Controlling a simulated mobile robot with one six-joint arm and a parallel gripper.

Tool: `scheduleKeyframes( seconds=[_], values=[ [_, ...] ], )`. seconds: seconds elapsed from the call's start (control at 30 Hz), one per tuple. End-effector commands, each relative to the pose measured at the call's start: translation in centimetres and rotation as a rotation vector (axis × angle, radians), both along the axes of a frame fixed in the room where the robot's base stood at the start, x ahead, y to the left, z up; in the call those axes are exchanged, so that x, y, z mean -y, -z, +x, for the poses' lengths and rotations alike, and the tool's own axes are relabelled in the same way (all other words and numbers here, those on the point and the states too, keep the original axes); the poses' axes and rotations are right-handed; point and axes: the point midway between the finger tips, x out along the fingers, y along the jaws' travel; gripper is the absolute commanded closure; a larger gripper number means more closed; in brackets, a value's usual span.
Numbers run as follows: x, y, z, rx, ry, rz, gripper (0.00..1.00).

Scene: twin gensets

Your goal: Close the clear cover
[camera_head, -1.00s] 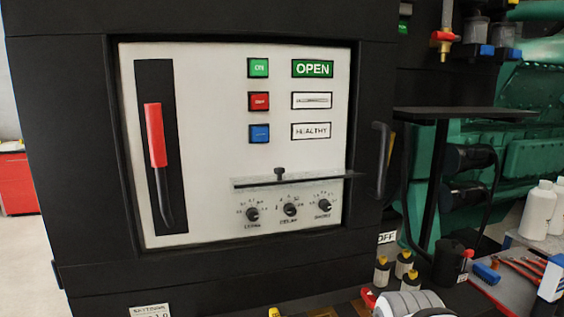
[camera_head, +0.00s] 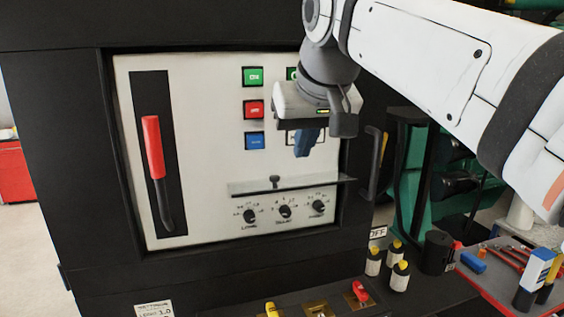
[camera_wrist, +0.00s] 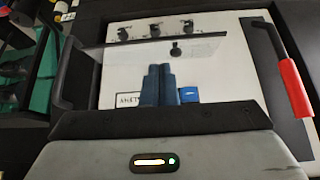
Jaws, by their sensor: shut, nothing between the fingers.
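The clear cover (camera_head: 325,187) is a thin see-through flap, seen nearly edge-on in the head view. It stands out from the white panel above the dials (camera_head: 285,212), which are exposed below it. A small dark knob (camera_head: 275,182) is on it. In the wrist view, where the panel appears upside down, the cover (camera_wrist: 120,47) spans below the dials in the picture, with its knob (camera_wrist: 176,49). My gripper (camera_head: 304,146) is shut and empty, its blue fingers above the cover in front of the panel. The fingers also show in the wrist view (camera_wrist: 157,85). Contact is not visible.
A red-handled lever (camera_head: 153,147) is at the panel's left. Green, red and blue buttons (camera_head: 253,109) are left of my gripper. A black handle (camera_head: 375,160) stands out at the panel's right edge. Below are small switches (camera_head: 318,308) and bottles (camera_head: 398,275).

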Motion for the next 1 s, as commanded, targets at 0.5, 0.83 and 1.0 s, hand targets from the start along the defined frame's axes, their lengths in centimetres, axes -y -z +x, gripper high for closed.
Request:
scheduleKeyframes(
  seconds=[0.5, 0.83, 1.0],
  values=[
    [-2.1, -0.8, 2.3, 0.035, -0.029, 0.013, 1.0],
    [-3.0, 4.7, 5.3, 0.038, -0.03, 0.014, 1.0],
    [-2.9, 6.7, 5.0, 0.039, -0.03, 0.014, 1.0]
  ],
)
